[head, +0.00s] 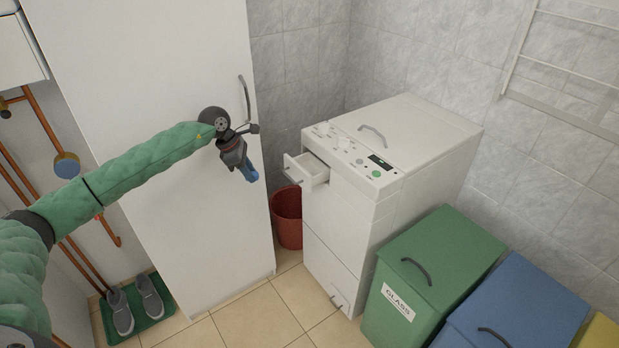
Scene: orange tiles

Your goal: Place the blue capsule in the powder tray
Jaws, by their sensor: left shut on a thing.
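My left gripper (246,166) is shut on the blue capsule (252,174) and holds it in the air in front of the tall white cabinet. The capsule is small and bright blue, and its upper part is hidden by the fingers. The powder tray (314,171) is a white drawer pulled out of the top front of the white washing machine (352,205). In the picture the tray lies to the right of the gripper, a short gap apart. Its visible inside looks empty. My right gripper is not in view.
A tall white cabinet (160,60) stands behind my left arm. A red bin (288,217) sits between cabinet and machine. A green glass bin (435,270) and a blue bin (520,305) stand at the right. Shoes (121,311) lie on a green mat. Tiled floor (255,318) is clear in front.

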